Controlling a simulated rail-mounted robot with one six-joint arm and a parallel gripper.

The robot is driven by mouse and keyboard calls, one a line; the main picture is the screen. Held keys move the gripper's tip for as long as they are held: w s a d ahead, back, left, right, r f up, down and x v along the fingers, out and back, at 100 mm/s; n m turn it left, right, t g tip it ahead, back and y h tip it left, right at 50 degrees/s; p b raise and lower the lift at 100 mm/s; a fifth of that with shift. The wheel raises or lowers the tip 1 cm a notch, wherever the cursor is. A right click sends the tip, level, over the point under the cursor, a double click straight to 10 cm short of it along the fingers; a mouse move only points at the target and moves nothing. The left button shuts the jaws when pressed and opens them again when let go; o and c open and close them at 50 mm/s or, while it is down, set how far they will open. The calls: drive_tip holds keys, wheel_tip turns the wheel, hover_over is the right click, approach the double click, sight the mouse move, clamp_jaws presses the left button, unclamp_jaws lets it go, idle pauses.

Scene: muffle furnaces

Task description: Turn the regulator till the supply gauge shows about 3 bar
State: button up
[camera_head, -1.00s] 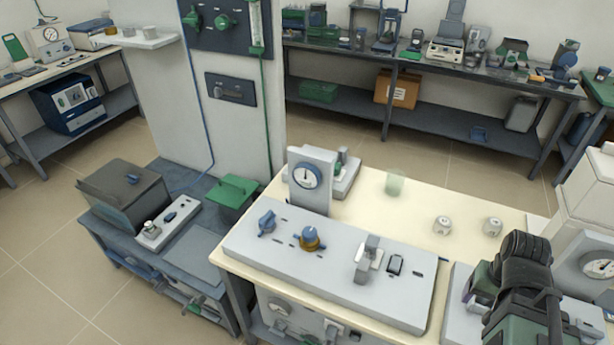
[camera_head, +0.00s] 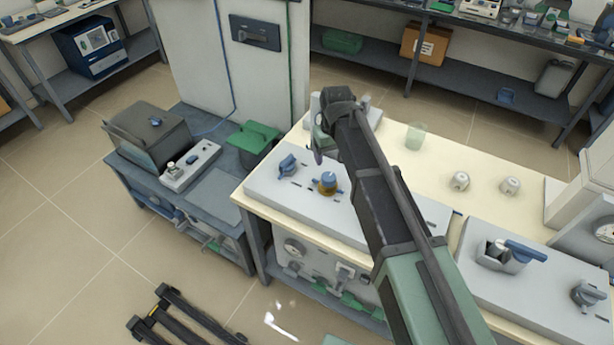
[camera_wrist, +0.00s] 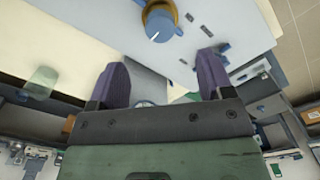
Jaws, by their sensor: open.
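The regulator (camera_head: 328,183), a blue knob on a brass collar, stands on the pale grey panel (camera_head: 262,187) on the cream bench. It also shows at the top of the wrist view (camera_wrist: 160,24), with a white mark on the knob. My gripper (camera_head: 319,150) is above the panel, behind the regulator in the head view, open and empty. In the wrist view its two purple fingers (camera_wrist: 163,78) are spread apart, and the regulator is beyond their tips. The supply gauge's upright housing (camera_head: 314,106) is mostly hidden by my gripper; its needle cannot be read.
A blue handle (camera_head: 287,165) stands left of the regulator on the same panel. A translucent green cup (camera_head: 415,136) and two small white pots (camera_head: 460,181) are on the bench. A dark box (camera_head: 150,132) stands on the lower table at left.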

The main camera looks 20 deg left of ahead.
sight(329, 177)
drive_tip(key=shift+n, duration=0.3)
drive_tip(key=f+b, duration=0.7)
drive_tip(key=w+f+b, duration=0.1)
drive_tip(key=f+b, duration=0.3)
drive_tip(key=shift+a+f, duration=0.1)
drive_tip(key=shift+a, duration=0.2)
